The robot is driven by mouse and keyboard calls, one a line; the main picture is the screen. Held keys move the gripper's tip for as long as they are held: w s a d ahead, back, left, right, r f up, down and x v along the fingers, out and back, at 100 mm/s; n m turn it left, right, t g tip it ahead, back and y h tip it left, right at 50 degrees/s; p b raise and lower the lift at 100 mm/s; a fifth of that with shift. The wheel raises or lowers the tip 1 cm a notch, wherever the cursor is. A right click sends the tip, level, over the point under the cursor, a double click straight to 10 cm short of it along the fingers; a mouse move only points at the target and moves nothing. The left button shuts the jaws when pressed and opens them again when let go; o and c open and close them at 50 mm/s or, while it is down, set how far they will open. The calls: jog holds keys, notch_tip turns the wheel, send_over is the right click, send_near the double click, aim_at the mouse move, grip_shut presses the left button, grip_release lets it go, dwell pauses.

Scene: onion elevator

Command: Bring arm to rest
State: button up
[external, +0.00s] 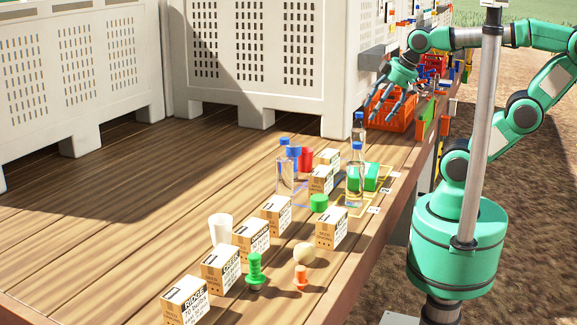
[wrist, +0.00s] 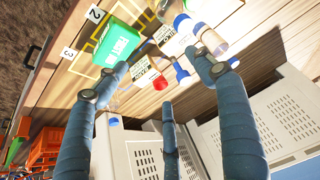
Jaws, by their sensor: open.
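My arm reaches from its green base at the right of the external view, with the elbow bent and the forearm stretched to the left. My gripper (external: 388,98) hangs over the far part of the wooden table (external: 120,235), in front of or over an orange crate (external: 393,120); I cannot tell its height above the crate. In the wrist view my gripper (wrist: 160,75) has its three blue-grey fingers spread wide, with nothing held between them. A green first aid box (wrist: 120,42) shows beyond the fingers there.
Several small cartons (external: 221,267), clear bottles (external: 355,177), a white cup (external: 221,228) and a green box (external: 371,177) stand along the table's right side. Large pale bins (external: 245,60) line the back. The left of the table is clear.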

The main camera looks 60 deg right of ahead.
notch_tip(320, 180, down, 3)
jog(key=shift+r+b, duration=0.2)
jog(key=shift+b, duration=1)
